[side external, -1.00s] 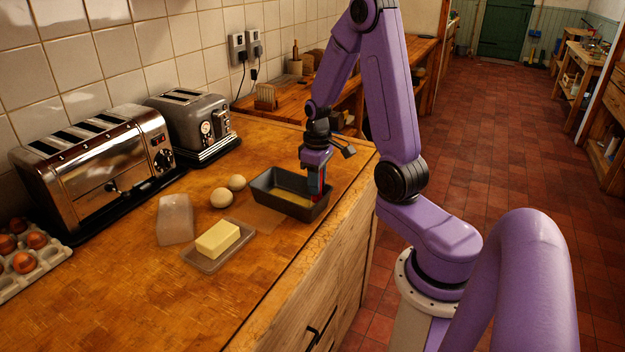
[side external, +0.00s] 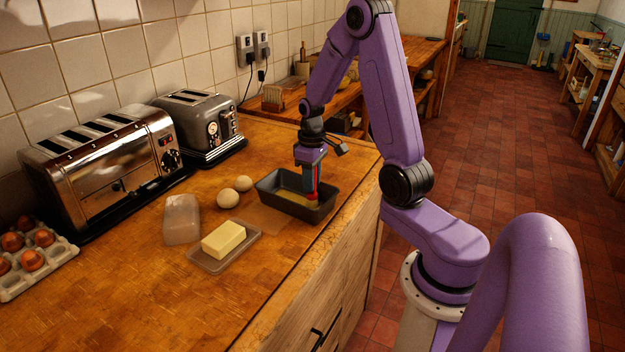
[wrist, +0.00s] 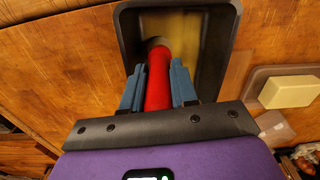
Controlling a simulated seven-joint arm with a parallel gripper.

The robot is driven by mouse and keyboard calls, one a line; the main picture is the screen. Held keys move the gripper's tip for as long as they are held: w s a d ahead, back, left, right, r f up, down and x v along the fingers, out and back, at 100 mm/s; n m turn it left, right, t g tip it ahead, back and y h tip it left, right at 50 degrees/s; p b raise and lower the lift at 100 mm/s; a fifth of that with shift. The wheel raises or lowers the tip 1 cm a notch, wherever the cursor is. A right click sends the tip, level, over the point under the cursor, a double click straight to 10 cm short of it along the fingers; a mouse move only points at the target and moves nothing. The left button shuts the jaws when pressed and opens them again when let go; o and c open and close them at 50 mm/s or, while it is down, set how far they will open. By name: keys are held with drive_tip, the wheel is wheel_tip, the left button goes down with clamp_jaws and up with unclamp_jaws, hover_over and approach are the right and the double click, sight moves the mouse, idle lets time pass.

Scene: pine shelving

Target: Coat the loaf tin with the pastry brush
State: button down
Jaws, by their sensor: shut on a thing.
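The dark loaf tin (side external: 268,197) sits upright on the wooden worktop near its front edge. My gripper (side external: 311,180) is above the tin's right part, pointing down. It is shut on the red handle of the pastry brush (wrist: 158,82), which shows between my two blue fingers (wrist: 157,88) in the wrist view. The brush reaches down into the tin; in the wrist view its head is near the tin's floor, and whether it touches is hard to tell. The tin's floor has a yellowish sheen, and its wall (wrist: 128,38) is dark.
A block of butter (side external: 223,239) lies on a dish (side external: 208,262) left of the tin, with a clear lid (side external: 182,220) nearby. Two toasters (side external: 105,172) line the wall. An egg tray (side external: 40,272) stands at far left. The front worktop is clear.

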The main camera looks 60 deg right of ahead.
drive_tip(key=shift+r, duration=2.9)
drive_tip(key=shift+r, duration=1.5)
drive_tip(key=s+f, duration=0.4)
drive_tip(key=f, duration=0.3)
drive_tip(key=shift+a, duration=0.15)
drive_tip(key=shift+f, duration=1)
